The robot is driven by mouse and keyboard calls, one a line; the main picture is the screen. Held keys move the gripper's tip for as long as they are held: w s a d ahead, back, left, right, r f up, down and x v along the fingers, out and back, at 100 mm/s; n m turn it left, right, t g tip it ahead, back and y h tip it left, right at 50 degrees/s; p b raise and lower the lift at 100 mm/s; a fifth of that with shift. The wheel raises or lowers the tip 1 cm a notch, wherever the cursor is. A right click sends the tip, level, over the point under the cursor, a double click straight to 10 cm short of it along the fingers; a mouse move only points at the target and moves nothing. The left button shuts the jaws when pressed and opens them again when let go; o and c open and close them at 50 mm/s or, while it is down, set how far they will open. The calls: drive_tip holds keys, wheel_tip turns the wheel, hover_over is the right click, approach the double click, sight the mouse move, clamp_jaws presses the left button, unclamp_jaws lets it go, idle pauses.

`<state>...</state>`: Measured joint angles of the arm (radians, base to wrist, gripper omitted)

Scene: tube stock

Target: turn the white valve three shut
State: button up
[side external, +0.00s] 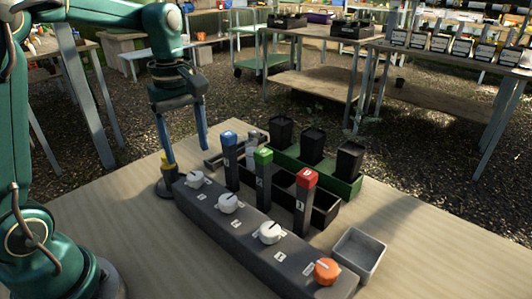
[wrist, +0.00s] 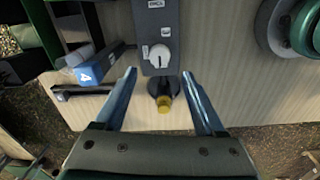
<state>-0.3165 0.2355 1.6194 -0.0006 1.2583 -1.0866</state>
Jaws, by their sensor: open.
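Three white valve knobs sit in a row on a long dark grey block: the far one (side external: 195,180), the middle one (side external: 229,203) and the near one (side external: 270,233). An orange knob (side external: 326,271) is at the block's near end. Small labels lie beside the knobs; I cannot read which is three. My gripper (side external: 188,157) is open and empty, pointing down above the block's far end. In the wrist view, one white knob (wrist: 160,55) with a dark pointer line lies just beyond and between my fingertips (wrist: 160,74). The other white knobs are out of that view.
A black-based post with a yellow top (side external: 166,162) stands at the block's far end, close to my fingers. Tall dark posts with blue (side external: 229,138), green (side external: 263,156) and red (side external: 307,178) caps rise behind the block. A grey tray (side external: 358,254) is at right.

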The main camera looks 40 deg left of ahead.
sight(195, 175)
drive_tip(key=shift+w+d+f, duration=0.1)
drive_tip(key=shift+d+f, duration=0.2)
drive_tip(key=shift+f, duration=2.75)
clamp_jaws()
